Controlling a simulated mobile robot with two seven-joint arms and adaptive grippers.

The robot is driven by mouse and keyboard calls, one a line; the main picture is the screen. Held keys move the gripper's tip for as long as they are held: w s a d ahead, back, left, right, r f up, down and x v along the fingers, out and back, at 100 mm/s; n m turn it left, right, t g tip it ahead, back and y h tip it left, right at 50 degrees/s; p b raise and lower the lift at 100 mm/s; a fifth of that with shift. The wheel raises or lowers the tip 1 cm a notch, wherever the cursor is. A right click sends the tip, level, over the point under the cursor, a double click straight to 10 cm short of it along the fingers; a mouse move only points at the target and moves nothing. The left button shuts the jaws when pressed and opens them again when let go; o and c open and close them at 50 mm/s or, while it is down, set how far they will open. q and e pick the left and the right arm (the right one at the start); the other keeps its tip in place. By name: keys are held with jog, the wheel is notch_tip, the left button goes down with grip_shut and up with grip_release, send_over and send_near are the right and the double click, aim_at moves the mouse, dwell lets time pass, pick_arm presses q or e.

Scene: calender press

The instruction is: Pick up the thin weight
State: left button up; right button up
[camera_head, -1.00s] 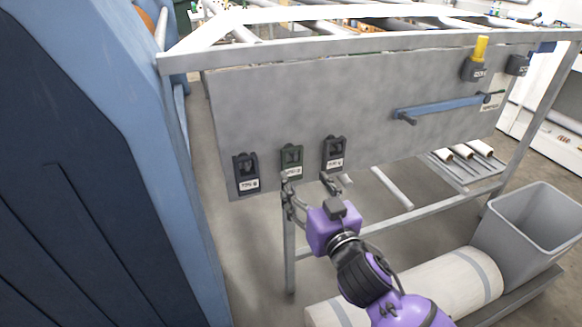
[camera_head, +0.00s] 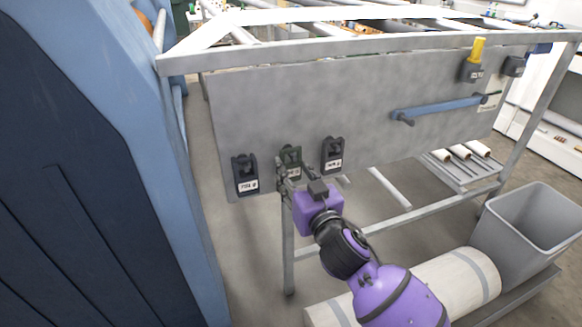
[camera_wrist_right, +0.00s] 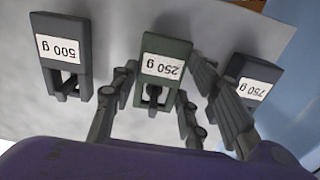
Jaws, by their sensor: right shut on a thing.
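Three labelled weights hang in a row at the lower edge of a grey panel (camera_head: 330,105). The thin weight is the dark green 250 g one (camera_head: 291,155) in the middle; it also shows in the right wrist view (camera_wrist_right: 166,64). My right gripper (camera_head: 294,171) reaches it from below, with a finger on each side in the wrist view, and is shut on it. The fingers and wrist partly cover its lower part in the head view. The weight is still against the panel. My left gripper is not in view.
The dark 750 g weight (camera_head: 245,174) hangs to the left and the dark 500 g weight (camera_head: 333,155) to the right, both close to my fingers. A blue-handled lever (camera_head: 440,107) crosses the panel.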

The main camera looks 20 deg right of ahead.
jog(key=shift+c, duration=1.3)
jog(key=shift+r, duration=0.1)
jog(key=shift+s+r, duration=0.1)
jog(key=shift+r, duration=0.7)
jog(key=s, duration=1.8)
jog(key=shift+d+f, duration=0.1)
jog(key=shift+d, duration=0.25)
jog(key=shift+w, duration=0.1)
jog(key=o, duration=0.8)
jog(key=c, duration=0.7)
jog(key=shift+c, duration=0.2)
